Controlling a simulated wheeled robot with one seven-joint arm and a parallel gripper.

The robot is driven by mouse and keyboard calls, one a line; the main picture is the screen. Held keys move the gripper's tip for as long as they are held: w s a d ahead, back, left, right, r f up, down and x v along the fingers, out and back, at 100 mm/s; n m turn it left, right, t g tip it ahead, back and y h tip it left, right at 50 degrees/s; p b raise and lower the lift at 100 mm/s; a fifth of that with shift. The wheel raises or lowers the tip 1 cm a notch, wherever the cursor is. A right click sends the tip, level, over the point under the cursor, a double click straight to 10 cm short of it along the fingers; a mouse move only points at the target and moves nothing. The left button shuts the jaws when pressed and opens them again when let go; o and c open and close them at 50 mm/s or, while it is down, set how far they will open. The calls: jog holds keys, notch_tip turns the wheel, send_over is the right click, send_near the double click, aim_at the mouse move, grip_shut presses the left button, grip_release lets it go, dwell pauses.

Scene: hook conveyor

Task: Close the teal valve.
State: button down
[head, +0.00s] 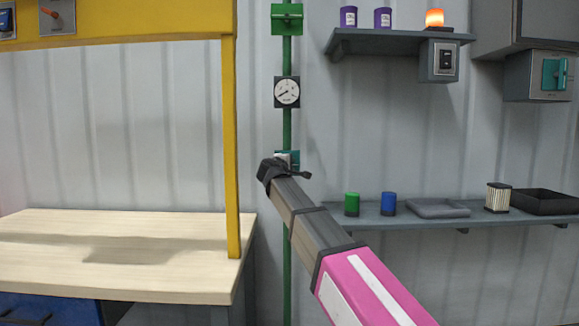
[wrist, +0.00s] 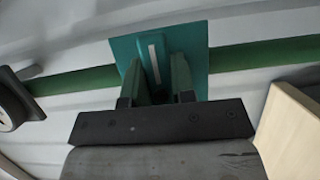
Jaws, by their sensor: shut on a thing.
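The teal valve (head: 294,156) sits on the green vertical pipe below the gauge in the head view, mostly hidden behind my gripper (head: 284,166). In the wrist view its square teal plate (wrist: 195,46) lies over the pipe, with a teal handle (wrist: 154,60) bearing a white stripe. The two fingers of my gripper (wrist: 155,75) are on either side of this handle, shut on it. In the wrist view the striped handle lies across the pipe's line. The handle's lower part is hidden by my gripper.
The pipe (head: 287,125) carries a round gauge (head: 287,92) and a green box (head: 287,19) above. A yellow post (head: 232,150) and wooden table (head: 60,240) stand left. A lower shelf (head: 470,219) with several items is right. Another teal handle (head: 555,74) is at far right.

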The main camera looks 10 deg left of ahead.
jog(key=c, duration=1)
grip_release()
jog(key=shift+o, duration=0.2)
jog(key=s+a, duration=0.1)
jog(key=s, duration=0.9)
jog(key=shift+s+a, duration=0.3)
jog(key=shift+s, duration=0.05)
